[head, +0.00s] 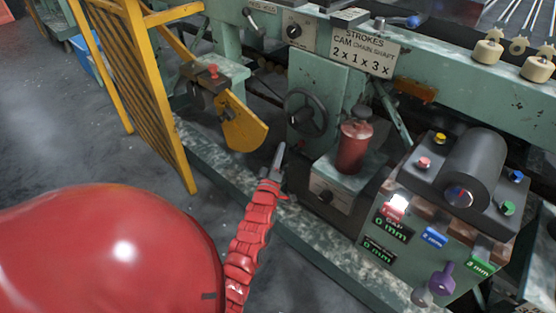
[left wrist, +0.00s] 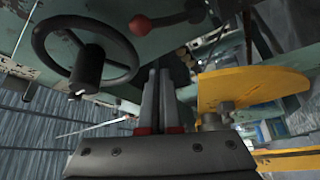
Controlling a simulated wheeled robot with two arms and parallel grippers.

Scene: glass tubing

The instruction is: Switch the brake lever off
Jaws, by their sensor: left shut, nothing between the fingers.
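No part is legibly marked as the brake lever. In the left wrist view, a lever with a red ball knob (left wrist: 139,25) stands out from the green machine, beyond my fingers; I cannot place it surely in the head view. My left gripper (head: 279,156) points up at the machine between the black handwheel (head: 305,112) and the yellow curved plate (head: 244,124). In the left wrist view my left gripper (left wrist: 160,100) is shut and empty, with the handwheel (left wrist: 85,55) to its left and the yellow plate (left wrist: 250,87) to its right. My right gripper is not in view.
A yellow slatted guard (head: 150,85) stands at the left. A red canister (head: 354,147) stands right of the handwheel. A control box (head: 385,265) with a dark cylinder and coloured buttons is at the lower right. Grey floor (head: 60,125) is open at the left.

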